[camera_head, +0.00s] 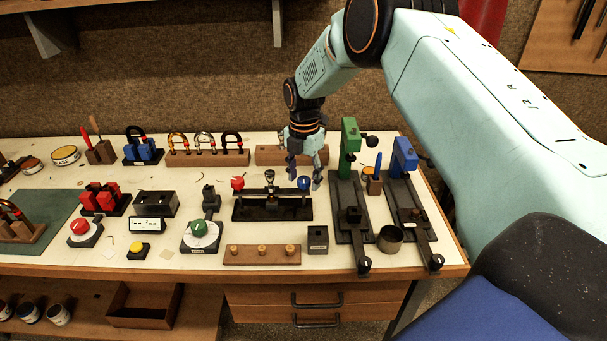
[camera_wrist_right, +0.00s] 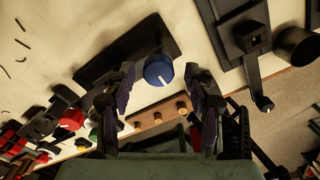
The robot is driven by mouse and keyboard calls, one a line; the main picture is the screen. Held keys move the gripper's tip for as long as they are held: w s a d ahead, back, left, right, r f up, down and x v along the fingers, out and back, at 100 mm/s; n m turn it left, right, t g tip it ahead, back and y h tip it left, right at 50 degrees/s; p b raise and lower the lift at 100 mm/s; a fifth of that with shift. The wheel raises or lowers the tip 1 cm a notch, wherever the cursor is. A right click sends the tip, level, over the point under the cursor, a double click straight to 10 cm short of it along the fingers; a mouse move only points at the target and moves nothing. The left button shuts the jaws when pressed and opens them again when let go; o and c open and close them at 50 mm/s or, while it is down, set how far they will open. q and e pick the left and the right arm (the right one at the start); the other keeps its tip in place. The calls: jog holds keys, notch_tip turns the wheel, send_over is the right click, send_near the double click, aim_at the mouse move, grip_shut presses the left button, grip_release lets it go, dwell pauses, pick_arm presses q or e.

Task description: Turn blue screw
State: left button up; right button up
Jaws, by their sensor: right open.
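The blue screw (camera_head: 304,184) has a round blue head and stands at the right end of a black fixture (camera_head: 268,213). A red screw (camera_head: 238,183) stands at the fixture's left end. My right gripper (camera_head: 304,172) points down over the blue screw, with its fingers open and empty. In the right wrist view, the blue screw (camera_wrist_right: 158,70) shows a white line on its head and lies between the open fingers (camera_wrist_right: 160,85); I see no clear contact. My left gripper is not in view.
A green press (camera_head: 349,135) and a blue press (camera_head: 404,155) stand close to the right of my gripper. A wooden block with pegs (camera_head: 262,255) lies in front of the fixture. A green dial (camera_head: 199,229) stands to the left.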

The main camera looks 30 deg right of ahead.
jog(key=shift+w+d+f, duration=0.1)
jog(key=shift+f, duration=0.05)
jog(key=c, duration=0.5)
grip_shut()
jog(key=shift+m, duration=0.3)
